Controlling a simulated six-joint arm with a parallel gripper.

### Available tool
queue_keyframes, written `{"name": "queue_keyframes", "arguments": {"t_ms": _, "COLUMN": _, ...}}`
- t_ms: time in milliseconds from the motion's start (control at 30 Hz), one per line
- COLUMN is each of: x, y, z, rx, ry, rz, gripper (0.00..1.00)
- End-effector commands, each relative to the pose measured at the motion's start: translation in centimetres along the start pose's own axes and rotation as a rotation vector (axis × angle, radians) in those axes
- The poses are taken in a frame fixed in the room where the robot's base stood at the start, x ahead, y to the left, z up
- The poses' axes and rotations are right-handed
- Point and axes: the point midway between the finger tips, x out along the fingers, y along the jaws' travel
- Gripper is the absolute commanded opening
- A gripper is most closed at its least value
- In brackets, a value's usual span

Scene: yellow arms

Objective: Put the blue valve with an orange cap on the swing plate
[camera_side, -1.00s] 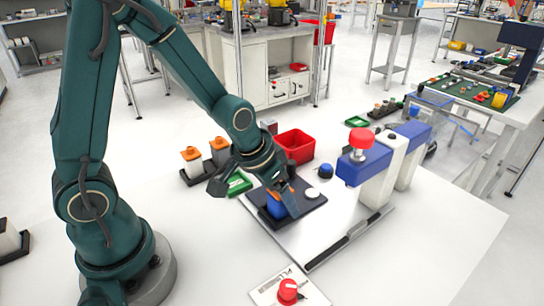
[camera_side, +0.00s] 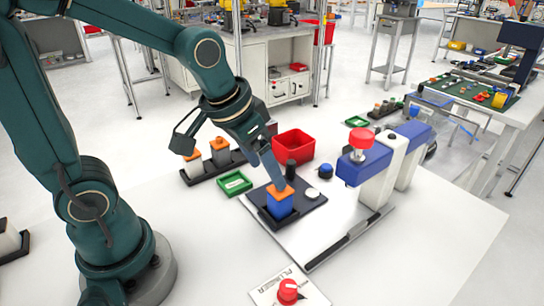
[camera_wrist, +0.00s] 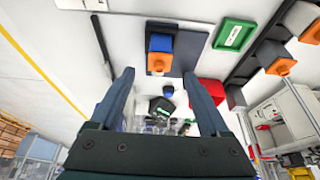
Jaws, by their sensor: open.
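The blue valve with an orange cap (camera_side: 280,203) stands upright in a small black holder on a dark square plate (camera_side: 311,199), which I take to be the swing plate. The wrist view also shows the valve (camera_wrist: 160,43) beyond my fingertips, and the plate (camera_wrist: 190,51) around it. My gripper (camera_side: 280,182) is just above and behind the cap in the side view. In the wrist view the two fingers (camera_wrist: 158,77) are spread wide with nothing between them. The valve is apart from both fingers there.
A blue and white press with a red knob (camera_side: 361,138) stands right of the plate. A red bin (camera_side: 294,143), a green tray (camera_side: 233,183) and a black rack (camera_side: 213,164) with orange-capped grey parts are behind and left. A red button (camera_side: 288,290) is at the front.

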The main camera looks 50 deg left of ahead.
Motion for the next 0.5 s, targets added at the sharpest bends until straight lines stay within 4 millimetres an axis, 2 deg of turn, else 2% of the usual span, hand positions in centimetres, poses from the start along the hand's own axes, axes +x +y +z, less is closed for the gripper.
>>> {"name": "queue_keyframes", "arguments": {"t_ms": 100, "x": -1.5, "y": 0.0, "z": -0.2, "rx": -0.001, "ry": 0.005, "rz": 0.000, "gripper": 0.80}}
{"name": "queue_keyframes", "arguments": {"t_ms": 267, "x": -2.5, "y": 0.0, "z": 0.0, "rx": 0.000, "ry": 0.005, "rz": 0.000, "gripper": 0.80}}
{"name": "queue_keyframes", "arguments": {"t_ms": 367, "x": -3.3, "y": 0.1, "z": 0.7, "rx": 0.001, "ry": 0.016, "rz": 0.000, "gripper": 0.80}}
{"name": "queue_keyframes", "arguments": {"t_ms": 500, "x": -5.0, "y": 0.3, "z": 2.9, "rx": 0.001, "ry": 0.052, "rz": 0.001, "gripper": 0.80}}
